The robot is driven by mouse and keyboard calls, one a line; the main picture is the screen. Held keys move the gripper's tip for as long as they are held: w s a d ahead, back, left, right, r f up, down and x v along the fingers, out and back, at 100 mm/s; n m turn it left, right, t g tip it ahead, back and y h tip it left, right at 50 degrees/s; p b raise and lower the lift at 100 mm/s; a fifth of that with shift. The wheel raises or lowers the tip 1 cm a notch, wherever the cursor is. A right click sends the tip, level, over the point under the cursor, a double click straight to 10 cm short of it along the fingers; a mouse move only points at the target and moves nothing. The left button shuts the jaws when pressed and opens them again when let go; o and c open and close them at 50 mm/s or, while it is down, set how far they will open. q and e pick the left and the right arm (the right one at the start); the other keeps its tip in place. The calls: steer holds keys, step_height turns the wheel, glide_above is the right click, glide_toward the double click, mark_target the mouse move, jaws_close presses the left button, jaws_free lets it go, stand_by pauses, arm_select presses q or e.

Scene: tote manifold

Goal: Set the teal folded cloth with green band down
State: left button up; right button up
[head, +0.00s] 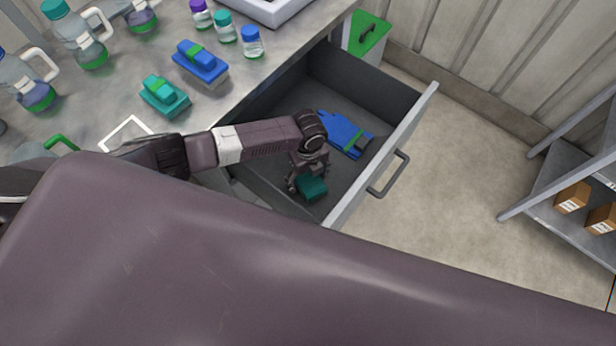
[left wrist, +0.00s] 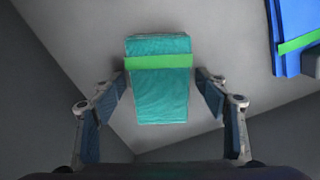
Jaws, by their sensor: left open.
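The teal folded cloth with green band (head: 312,188) is inside the open drawer, near its front left part. In the left wrist view the cloth (left wrist: 160,92) lies flat on the grey drawer floor, its green band across the upper half. My left gripper (head: 306,178) is above the cloth in the drawer. In the left wrist view the fingers of the left gripper (left wrist: 164,88) stand open on both sides of the cloth, with gaps between. My right gripper is not in view.
A blue cloth with a green band (head: 345,134) lies farther back in the drawer (head: 395,148). A shelf (head: 560,180) with boxes stands right.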

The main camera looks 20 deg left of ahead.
mark_target(308, 178)
arm_select(q)
steer(key=shift+r, duration=0.1)
step_height(308, 178, up, 12)
steer(key=shift+p, duration=0.4)
steer(key=shift+r, duration=0.1)
stand_by(0.4)
